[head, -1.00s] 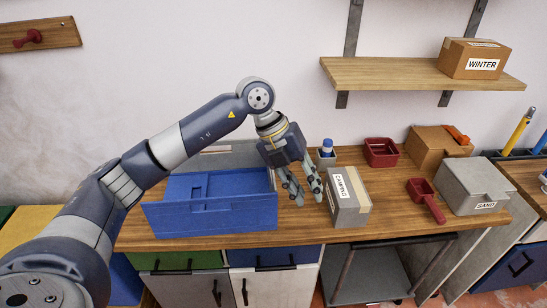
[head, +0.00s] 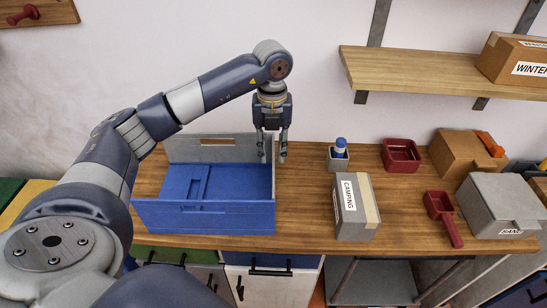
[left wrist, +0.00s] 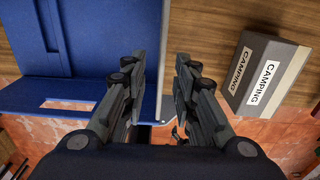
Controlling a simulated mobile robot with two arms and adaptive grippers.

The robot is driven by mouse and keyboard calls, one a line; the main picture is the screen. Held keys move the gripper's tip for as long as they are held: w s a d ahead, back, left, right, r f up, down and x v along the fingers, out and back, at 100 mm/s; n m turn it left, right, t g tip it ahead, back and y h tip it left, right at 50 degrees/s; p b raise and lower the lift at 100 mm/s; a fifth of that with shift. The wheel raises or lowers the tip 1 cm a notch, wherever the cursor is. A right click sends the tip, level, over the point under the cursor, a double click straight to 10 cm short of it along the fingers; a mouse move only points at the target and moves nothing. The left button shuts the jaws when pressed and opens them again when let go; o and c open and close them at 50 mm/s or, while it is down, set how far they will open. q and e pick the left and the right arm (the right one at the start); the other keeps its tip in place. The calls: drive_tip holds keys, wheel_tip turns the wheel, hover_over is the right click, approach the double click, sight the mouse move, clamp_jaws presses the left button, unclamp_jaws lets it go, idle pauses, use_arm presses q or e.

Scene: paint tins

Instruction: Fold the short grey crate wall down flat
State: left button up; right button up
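The blue crate (head: 205,217) stands on the bench left of centre, with a blue front wall. Its long back wall (head: 190,149) is grey, upright and has a handle slot. At the right end, a thin grey strip in the left wrist view (left wrist: 164,50) looks like the short grey wall, upright and edge-on. My left gripper (head: 272,158) points down over this right end, with fingers apart and nothing between them. In the left wrist view the fingertips (left wrist: 160,62) lie on either side of the strip; their height against it is unclear. My right gripper is not seen.
A grey CAMPING box (head: 352,222) stands right of the crate, with bare bench between. Behind it is a small pot with a blue-topped object (head: 340,152). Red bin (head: 401,157), red scoop (head: 440,212) and SAND box (head: 497,205) stand farther right. A shelf (head: 430,75) overhangs.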

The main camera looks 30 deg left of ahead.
sight(273, 165)
use_arm(q)
drive_tip(key=f, duration=0.3)
drive_tip(key=shift+w+f+p, duration=0.1)
drive_tip(key=shift+w+p, duration=0.15)
drive_tip(key=shift+p, duration=0.05)
drive_tip(key=shift+f, duration=0.9)
drive_tip(key=c, duration=0.5)
clamp_jaws()
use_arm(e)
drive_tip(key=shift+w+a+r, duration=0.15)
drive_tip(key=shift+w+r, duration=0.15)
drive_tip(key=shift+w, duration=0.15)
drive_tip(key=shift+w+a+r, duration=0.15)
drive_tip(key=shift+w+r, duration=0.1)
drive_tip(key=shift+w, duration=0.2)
